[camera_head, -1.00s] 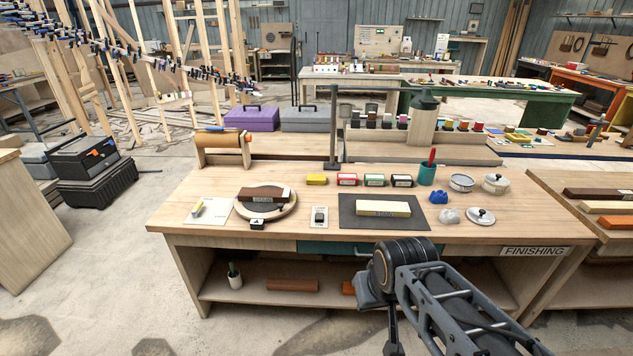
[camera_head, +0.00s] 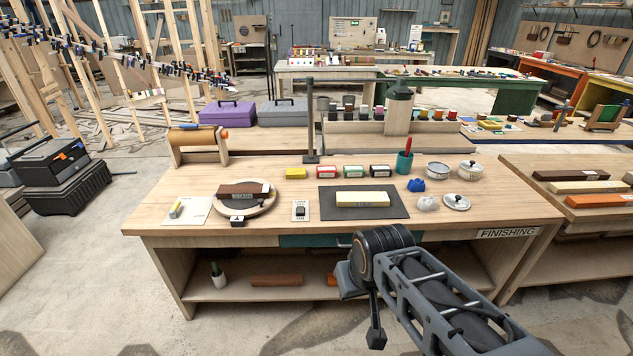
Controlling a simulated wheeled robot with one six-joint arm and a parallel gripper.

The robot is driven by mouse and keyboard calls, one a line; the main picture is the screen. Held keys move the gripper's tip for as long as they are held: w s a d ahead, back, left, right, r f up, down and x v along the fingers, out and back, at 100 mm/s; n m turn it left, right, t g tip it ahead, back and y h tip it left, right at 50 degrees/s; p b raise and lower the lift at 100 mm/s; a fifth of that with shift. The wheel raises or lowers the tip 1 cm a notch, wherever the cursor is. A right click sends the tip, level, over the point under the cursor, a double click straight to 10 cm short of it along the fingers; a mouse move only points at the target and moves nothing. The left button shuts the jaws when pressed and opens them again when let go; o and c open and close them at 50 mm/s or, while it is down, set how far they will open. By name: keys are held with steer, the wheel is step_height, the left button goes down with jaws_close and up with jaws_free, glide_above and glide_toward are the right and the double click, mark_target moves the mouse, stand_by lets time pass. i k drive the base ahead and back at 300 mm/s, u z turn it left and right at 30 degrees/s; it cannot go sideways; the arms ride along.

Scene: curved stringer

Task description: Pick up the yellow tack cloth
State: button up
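A small yellow block-like item (camera_head: 295,173), the only plain yellow piece that could be the tack cloth, lies on the wooden bench top (camera_head: 265,218). It is at the left end of a row of small boxes, near the back of the bench. It looks folded or solid; its material is too small to tell. My arm comes in from the lower right. What looks like my gripper (camera_head: 376,336) hangs dark and small in front of the bench, below the top and well apart from the yellow item. Its fingers cannot be made out.
Red, green and black-labelled boxes (camera_head: 328,172) sit right of the yellow item. A dark upright post (camera_head: 311,125) stands just behind it. A round board with a brown block (camera_head: 243,190), a dark mat (camera_head: 335,211) and a teal cup (camera_head: 404,163) are also on the bench.

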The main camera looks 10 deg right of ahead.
mark_target(291, 173)
steer(key=u, duration=0.35)
steer(key=i, duration=1.85)
steer(key=z, duration=0.7)
